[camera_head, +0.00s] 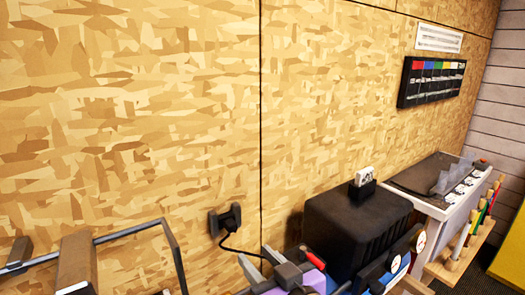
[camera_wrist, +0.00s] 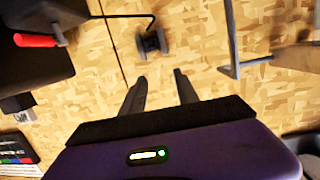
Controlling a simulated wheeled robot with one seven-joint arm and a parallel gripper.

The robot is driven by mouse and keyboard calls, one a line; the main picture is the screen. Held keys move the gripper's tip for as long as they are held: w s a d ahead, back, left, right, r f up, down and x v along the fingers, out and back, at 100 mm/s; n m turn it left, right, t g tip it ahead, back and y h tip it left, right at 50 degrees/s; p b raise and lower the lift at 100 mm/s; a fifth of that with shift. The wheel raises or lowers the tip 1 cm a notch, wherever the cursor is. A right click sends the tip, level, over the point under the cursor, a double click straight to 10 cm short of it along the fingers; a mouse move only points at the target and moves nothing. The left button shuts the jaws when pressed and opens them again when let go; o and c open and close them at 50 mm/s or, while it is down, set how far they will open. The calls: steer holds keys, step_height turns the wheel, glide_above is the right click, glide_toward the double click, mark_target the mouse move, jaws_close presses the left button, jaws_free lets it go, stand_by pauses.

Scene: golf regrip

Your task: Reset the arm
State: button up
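My gripper (camera_head: 259,260) is at the bottom middle of the head view, in front of the chipboard wall (camera_head: 150,120). Its grey fingers point towards the wall, and part of its purple body shows behind them. In the wrist view my gripper (camera_wrist: 159,75) has its two dark fingers apart, with only bare wall seen between them. It holds nothing. The lower part of my arm is cut off by the head view's bottom edge.
A black wall socket (camera_head: 225,219) with a cable is close to the fingers. A black box (camera_head: 356,225) stands right of my gripper. A bench (camera_head: 440,185) and a rack of coloured sticks (camera_head: 470,235) are farther right. A metal frame (camera_head: 175,250) stands left.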

steer(key=s+d+f+m+t+h, duration=0.2)
steer(key=s+d+f+m+h, duration=0.1)
steer(key=s+d, duration=0.4)
steer(key=s+d+f+m+t+h, duration=0.2)
steer(key=s+d+f+t, duration=0.15)
steer(key=s+d, duration=0.3)
steer(key=s+d+f+g+h, duration=0.1)
steer(key=s+d+f, duration=0.1)
steer(key=s, duration=0.6)
steer(key=s+d+f+g, duration=0.2)
steer(key=s, duration=0.6)
steer(key=s+d+f+g+h, duration=0.1)
steer(key=s+d+f, duration=0.2)
steer(key=s, duration=0.6)
steer(key=shift+h, duration=0.3)
